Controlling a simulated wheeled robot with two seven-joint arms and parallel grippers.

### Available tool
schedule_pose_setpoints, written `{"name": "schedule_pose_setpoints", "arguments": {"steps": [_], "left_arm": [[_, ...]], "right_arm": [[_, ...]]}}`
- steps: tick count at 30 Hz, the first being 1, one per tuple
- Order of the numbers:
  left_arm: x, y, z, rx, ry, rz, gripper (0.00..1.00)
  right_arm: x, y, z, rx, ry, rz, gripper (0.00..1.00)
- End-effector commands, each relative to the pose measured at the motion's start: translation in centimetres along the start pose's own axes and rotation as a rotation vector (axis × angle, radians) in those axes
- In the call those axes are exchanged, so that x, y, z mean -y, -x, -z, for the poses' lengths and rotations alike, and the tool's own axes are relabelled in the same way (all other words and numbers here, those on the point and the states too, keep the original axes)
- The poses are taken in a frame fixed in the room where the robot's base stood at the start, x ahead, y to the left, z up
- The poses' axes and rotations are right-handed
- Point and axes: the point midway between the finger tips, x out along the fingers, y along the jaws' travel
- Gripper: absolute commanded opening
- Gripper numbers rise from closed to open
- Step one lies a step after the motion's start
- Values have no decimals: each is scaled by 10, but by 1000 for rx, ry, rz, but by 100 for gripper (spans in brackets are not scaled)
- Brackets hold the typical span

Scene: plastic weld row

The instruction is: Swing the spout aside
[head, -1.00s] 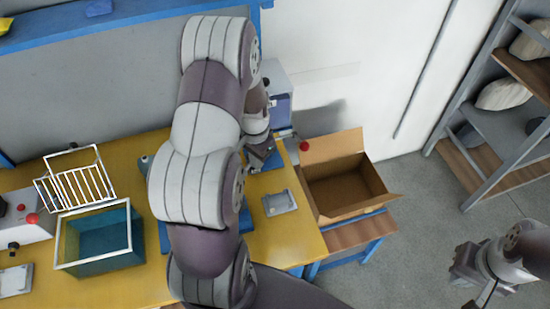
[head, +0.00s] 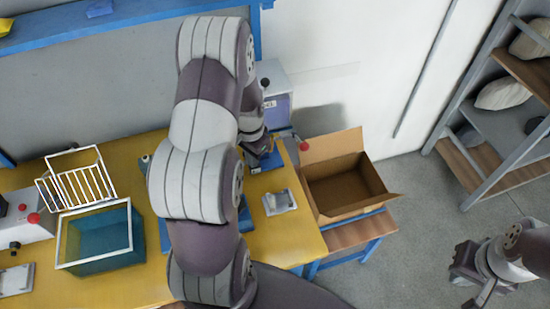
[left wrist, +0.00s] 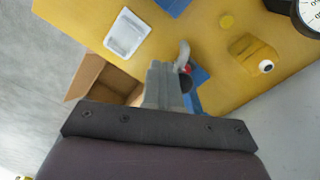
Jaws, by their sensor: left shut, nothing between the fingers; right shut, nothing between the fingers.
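A light grey hooked piece (left wrist: 184,55), which looks like the spout, shows in the left wrist view just beyond my left fingers, with a red spot beside it. I cannot tell whether the fingers touch it. My left gripper (left wrist: 165,84) is shut and empty over the yellow table; in the head view (head: 264,160) it is low beside the grey-blue machine (head: 276,98), partly behind my arm. The spout is not clear in the head view. A red knob (head: 303,146) shows right of the machine. My right gripper (head: 474,288) is shut and empty, over the floor at lower right.
An open cardboard box (head: 345,180) stands right of the yellow table (head: 300,236). A small pale tray (head: 281,202) lies near the table's right edge. A teal bin (head: 100,245) and a white wire basket (head: 75,180) are at left. A shelf rack (head: 480,120) stands far right.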

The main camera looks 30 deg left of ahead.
Motion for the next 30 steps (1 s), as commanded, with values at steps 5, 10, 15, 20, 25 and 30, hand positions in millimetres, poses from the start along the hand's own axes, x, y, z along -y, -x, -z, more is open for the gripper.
{"name": "schedule_pose_setpoints", "arguments": {"steps": [5, 10, 15, 20, 25, 30], "left_arm": [[2, 0, 0, 0, 1, 0, 0], [7, 0, -2, 1, 0, -1, 0], [7, 0, -1, 0, 0, 0, 0], [11, 0, -1, -1, 1, 1, 0], [16, 1, 0, -4, 2, 4, 0], [15, 0, 0, -4, 1, 3, 0]], "right_arm": [[0, 1, 0, 0, 0, 0, 0], [0, 3, 0, 0, 0, 0, 0], [0, 2, 0, 0, 0, 0, 0], [0, 4, 0, 0, 0, 0, 0], [0, 4, 0, 0, 0, 0, 0], [0, 4, 1, 0, 0, 0, 0]]}}
